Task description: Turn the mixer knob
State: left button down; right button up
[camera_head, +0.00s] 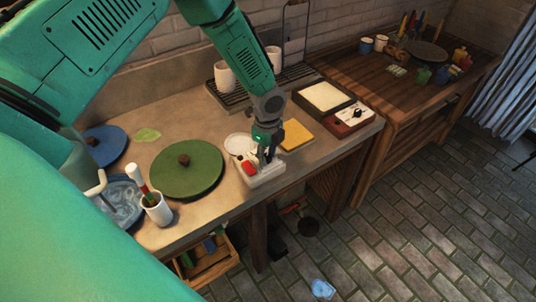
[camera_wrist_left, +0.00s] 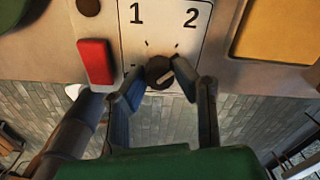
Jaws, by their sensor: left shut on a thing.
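The mixer's control box (camera_head: 265,178) is pale, with a red switch (camera_head: 249,168), at the counter's front edge. In the wrist view its white panel (camera_wrist_left: 165,25) carries the numbers 1 and 2, with the red switch (camera_wrist_left: 95,62) to the left. The dark round knob (camera_wrist_left: 159,70) sits below the numbers and has a pale pointer line. My left gripper (camera_head: 267,158) reaches down onto the box, its fingers (camera_wrist_left: 163,88) on either side of the knob and shut on it. In the head view the knob is hidden behind the gripper. My right gripper is not in view.
A green disc (camera_head: 190,172) with a brown lump, a cup (camera_head: 157,209) and a blue basin (camera_head: 120,204) lie to the left. A white dish (camera_head: 239,143) and a yellow slab (camera_head: 295,135) lie close to the gripper. A red-brown box (camera_head: 351,117) stands to the right.

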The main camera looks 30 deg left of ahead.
aim_at(267, 154)
pick_arm(q)
jog(key=shift+s+f, duration=0.2)
dwell(0.4)
jog(key=c, duration=1.3)
grip_release()
jog(key=shift+w+a, duration=0.1)
jog(key=shift+w, duration=0.15)
jog(key=shift+r, duration=0.55)
notch_tip(267, 154, up, 11)
jog(key=shift+w+a+f, duration=0.1)
jog(key=shift+f, duration=0.05)
